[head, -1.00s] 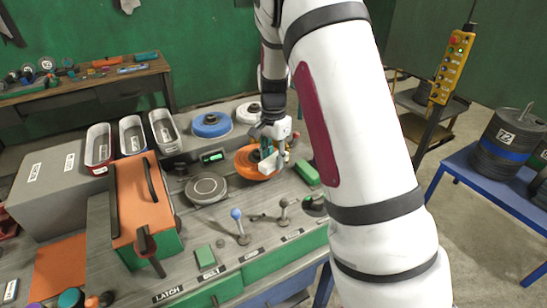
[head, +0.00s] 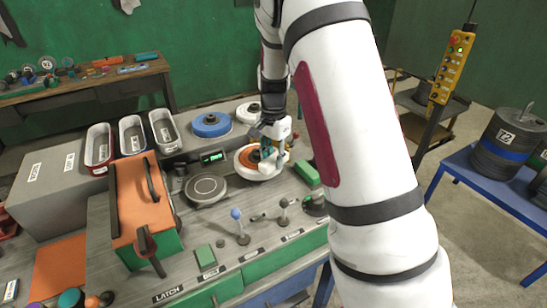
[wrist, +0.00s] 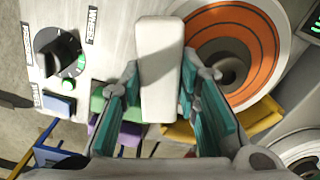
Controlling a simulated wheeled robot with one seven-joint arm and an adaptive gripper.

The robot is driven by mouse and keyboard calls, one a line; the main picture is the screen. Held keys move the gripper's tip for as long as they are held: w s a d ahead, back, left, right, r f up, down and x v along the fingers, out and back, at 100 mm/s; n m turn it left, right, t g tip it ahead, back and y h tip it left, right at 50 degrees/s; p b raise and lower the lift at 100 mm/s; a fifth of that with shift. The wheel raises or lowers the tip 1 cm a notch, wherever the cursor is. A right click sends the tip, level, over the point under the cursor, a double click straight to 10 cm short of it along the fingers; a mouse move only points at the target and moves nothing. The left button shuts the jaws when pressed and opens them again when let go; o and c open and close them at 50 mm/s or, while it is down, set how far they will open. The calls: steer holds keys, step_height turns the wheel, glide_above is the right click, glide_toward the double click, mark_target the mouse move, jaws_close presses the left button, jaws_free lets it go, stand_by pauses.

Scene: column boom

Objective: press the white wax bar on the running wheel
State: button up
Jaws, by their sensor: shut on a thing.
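The white wax bar (wrist: 160,80) is held between the teal fingers of my gripper (wrist: 158,68) in the wrist view. The wheel (wrist: 242,42) beside it has an orange face with dark rings and a pale outer band. In the head view the wheel (head: 246,167) lies on the bench with a white outer band around orange. My gripper (head: 272,158) is over its right part, shut on the bar. The bar's long side is close to the wheel's rim; I cannot tell whether they touch. The gripper hides part of the wheel in the head view.
A blue wheel (head: 211,125) and a white wheel (head: 246,112) stand behind. A grey round plate (head: 206,187) is to the left, a green block (head: 306,173) to the right. Levers (head: 240,228) stand in front. The wrist view shows a knob (wrist: 58,55) labelled WHEEL.

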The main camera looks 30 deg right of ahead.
steer(key=shift+r, duration=0.1)
stand_by(0.4)
steer(key=shift+r+p, duration=0.55)
steer(key=shift+r, duration=3.4)
steer(key=shift+f, duration=0.1)
